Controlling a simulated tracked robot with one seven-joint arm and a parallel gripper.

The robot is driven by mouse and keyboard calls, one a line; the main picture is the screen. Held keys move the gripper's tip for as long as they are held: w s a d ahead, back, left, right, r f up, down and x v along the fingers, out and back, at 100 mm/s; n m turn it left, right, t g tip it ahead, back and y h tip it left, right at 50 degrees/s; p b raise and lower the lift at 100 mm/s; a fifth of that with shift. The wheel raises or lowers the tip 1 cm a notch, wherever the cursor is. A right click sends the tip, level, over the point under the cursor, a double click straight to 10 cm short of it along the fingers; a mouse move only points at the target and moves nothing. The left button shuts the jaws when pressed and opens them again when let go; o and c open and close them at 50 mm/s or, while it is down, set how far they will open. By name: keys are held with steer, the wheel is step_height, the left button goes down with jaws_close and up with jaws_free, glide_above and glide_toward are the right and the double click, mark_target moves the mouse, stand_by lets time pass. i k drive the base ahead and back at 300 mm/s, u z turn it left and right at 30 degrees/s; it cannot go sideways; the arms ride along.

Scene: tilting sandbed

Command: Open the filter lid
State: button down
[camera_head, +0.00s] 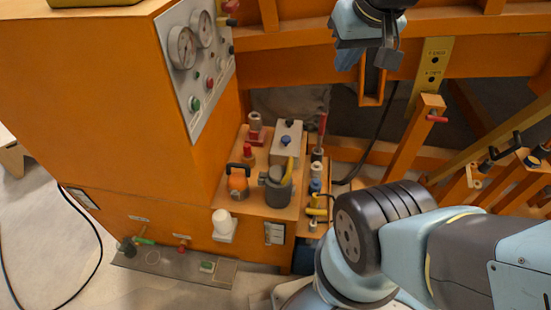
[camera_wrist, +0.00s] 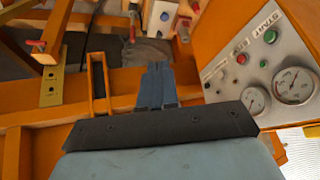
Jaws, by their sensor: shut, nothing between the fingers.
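My gripper (camera_head: 347,60) is at the top of the head view, above and right of the small valve shelf and in front of the orange beam. Its blue fingers are together and empty in the wrist view (camera_wrist: 157,84). A grey cylindrical pot (camera_head: 278,190) with a yellow lever (camera_head: 290,168) stands on the shelf, well apart from my gripper. It may be the filter, but I cannot tell for sure which part is its lid. An orange part with a looped handle (camera_head: 238,182) stands left of it. A light grey box (camera_head: 286,142) with a blue knob stands behind it.
The orange cabinet with a gauge panel (camera_head: 195,65) rises left of the shelf. Red-topped fittings (camera_head: 255,130) stand at the shelf's back. Upright orange posts (camera_head: 408,150) and levers lie to the right. My arm fills the lower right.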

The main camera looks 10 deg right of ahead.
mark_target(278, 177)
steer(key=u, duration=0.3)
steer(key=k, duration=1.6)
steer(key=z, duration=0.45)
steer(key=i, duration=1)
steer(key=u, duration=0.05)
